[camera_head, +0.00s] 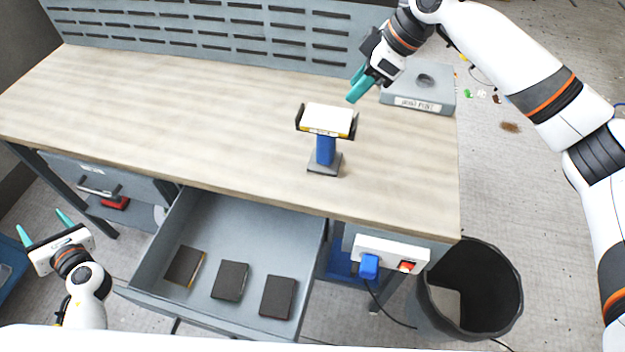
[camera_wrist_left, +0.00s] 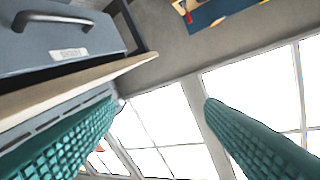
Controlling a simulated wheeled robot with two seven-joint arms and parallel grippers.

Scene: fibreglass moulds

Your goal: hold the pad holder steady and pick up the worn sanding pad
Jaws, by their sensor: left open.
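The pad holder (camera_head: 325,150) stands upright on the bench, with a blue post on a grey foot. A pale, flat pad (camera_head: 328,119) lies on its top between dark end pieces; I cannot tell how worn it is. My right gripper (camera_head: 358,86) is above and right of the holder, apart from it, its teal fingers overlapping in view. My left gripper (camera_head: 44,228) is open and empty, low at the left beside the bench. Its spread fingers show in the left wrist view (camera_wrist_left: 155,125), with nothing between them.
The open drawer (camera_head: 222,318) holds three dark pads (camera_head: 230,281). A grey block (camera_head: 432,94) with a round hole sits at the bench's back right. A black bin (camera_head: 505,285) stands at lower right, near a power strip (camera_head: 392,252). The bench's left side (camera_head: 170,110) is clear.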

